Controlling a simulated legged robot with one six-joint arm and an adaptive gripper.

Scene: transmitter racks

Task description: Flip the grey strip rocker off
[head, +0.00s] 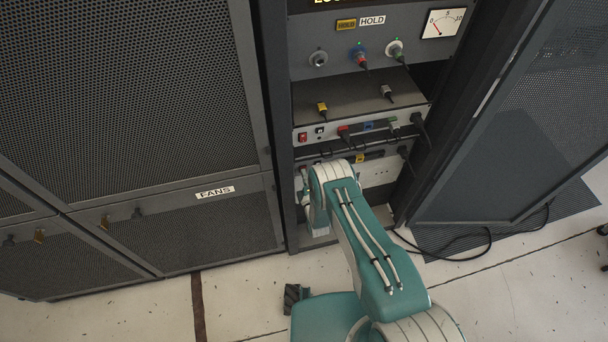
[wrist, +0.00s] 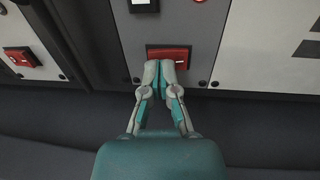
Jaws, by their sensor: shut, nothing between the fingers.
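In the wrist view, a red rocker (wrist: 168,53) with a small white mark sits on a grey panel. My gripper (wrist: 161,66) is shut and empty, with its fingertips right at the rocker's lower edge. They cover part of it, and I cannot tell whether they touch it. Which way the rocker is tipped is not clear. In the head view, my arm's end hides the gripper and part of the lower rack strip (head: 378,174). A light strip above it has a red switch (head: 302,137).
Another red rocker (wrist: 23,57) is on a lighter panel at left, past a dark post. A black part (wrist: 143,5) sits above my fingers. Plugs and cables (head: 420,128) stick out of the rack. The open mesh door (head: 530,120) stands at right, the fans cabinet (head: 190,235) at left.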

